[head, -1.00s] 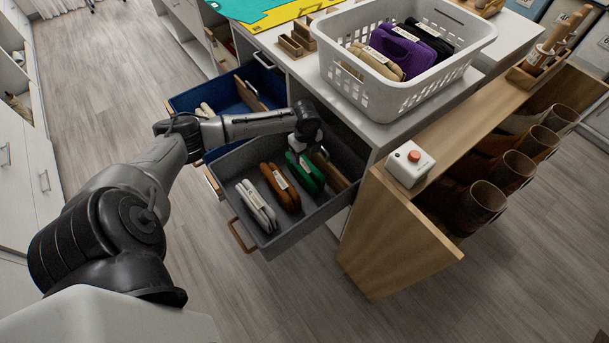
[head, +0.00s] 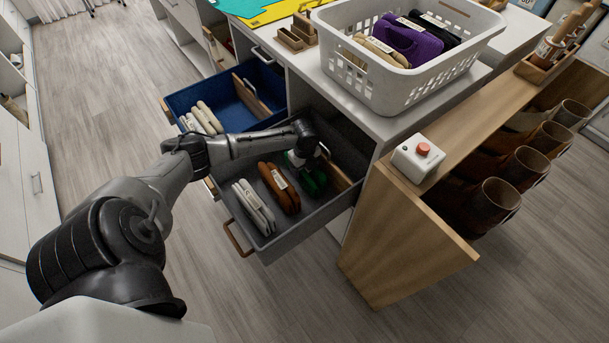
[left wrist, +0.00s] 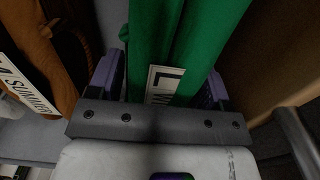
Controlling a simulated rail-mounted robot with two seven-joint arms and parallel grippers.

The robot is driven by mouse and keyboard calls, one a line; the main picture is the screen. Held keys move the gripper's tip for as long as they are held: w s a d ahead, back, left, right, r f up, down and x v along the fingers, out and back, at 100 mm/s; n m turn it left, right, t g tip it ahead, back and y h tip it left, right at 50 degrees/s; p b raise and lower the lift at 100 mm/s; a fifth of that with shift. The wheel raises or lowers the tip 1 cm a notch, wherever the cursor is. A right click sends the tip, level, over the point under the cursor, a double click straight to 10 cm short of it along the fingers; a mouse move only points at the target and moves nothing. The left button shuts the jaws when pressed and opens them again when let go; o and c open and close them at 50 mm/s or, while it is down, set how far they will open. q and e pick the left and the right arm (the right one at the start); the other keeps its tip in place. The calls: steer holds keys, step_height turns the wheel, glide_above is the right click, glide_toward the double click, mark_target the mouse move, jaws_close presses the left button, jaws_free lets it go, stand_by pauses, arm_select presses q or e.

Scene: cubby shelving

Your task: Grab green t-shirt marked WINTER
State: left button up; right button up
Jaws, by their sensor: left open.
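The green t-shirt (head: 312,181) is folded and stands at the right end of the row in the open grey drawer (head: 268,236), partly hidden by my left gripper (head: 300,160). In the left wrist view the green shirt (left wrist: 180,40) lies between the two purple-lined fingers of my left gripper (left wrist: 160,85), which is open. A white label (left wrist: 163,85) shows on it, only partly readable. The brown shirt (head: 279,188) beside it carries a label reading SUMMER in the left wrist view (left wrist: 50,60). My right gripper is not in view.
White folded shirts (head: 253,205) stand at the drawer's left end, and a wooden divider (head: 335,172) is just right of the green shirt. A blue drawer (head: 215,97) is open behind. A white basket (head: 375,75) and a red-button box (head: 417,158) sit above.

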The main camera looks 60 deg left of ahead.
arm_select(q)
steer(key=shift+f, duration=0.55)
steer(key=shift+c, duration=0.3)
steer(key=shift+r, duration=0.1)
steer(key=c, duration=0.7)
